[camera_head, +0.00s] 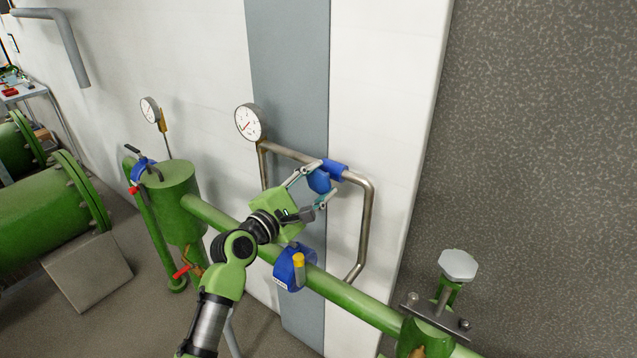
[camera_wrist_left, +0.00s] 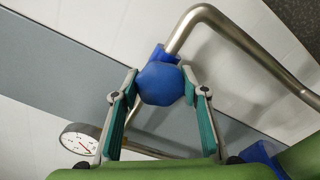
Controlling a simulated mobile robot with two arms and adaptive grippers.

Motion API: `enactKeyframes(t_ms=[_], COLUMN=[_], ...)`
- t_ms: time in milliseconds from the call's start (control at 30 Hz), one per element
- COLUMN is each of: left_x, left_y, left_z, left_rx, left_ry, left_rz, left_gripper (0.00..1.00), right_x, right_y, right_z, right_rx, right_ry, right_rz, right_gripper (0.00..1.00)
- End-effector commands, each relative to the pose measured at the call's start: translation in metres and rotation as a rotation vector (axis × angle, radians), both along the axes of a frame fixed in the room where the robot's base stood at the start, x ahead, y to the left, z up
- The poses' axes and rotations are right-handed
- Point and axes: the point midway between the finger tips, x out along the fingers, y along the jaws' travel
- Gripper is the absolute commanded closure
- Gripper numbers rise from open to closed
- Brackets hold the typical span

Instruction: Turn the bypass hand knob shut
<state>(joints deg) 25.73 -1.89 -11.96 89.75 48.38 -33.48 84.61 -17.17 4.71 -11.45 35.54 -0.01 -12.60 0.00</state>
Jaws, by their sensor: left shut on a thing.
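The bypass hand knob is a blue faceted knob (camera_head: 319,180) on a blue valve body (camera_head: 335,169), set in a thin metal bypass pipe (camera_head: 367,215). In the left wrist view the knob (camera_wrist_left: 160,84) sits between the two fingertips. My left gripper (camera_head: 309,183) reaches up to it from below left and is shut on the knob, one finger on each side. The fingers partly cover the knob in the head view. My right gripper is not in view.
A thick green pipe (camera_head: 350,297) with a blue flow device (camera_head: 289,271) runs below the bypass. A round gauge (camera_head: 250,122) stands left of the knob. A green vessel (camera_head: 172,200) is further left, and a grey hand wheel (camera_head: 458,265) is at lower right.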

Motion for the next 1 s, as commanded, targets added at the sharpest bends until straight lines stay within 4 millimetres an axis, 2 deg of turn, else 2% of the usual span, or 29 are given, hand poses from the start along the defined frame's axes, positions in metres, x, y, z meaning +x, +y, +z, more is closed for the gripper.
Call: enactKeyframes(t_ms=[1000], left_x=[0.000], left_y=[0.000], left_z=[-0.004], left_rx=[0.784], left_ry=[-0.568], left_rz=[-0.001], left_gripper=[0.81], right_x=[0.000], right_y=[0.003], right_z=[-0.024], right_rx=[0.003], right_ry=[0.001], right_rz=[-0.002], right_gripper=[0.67])
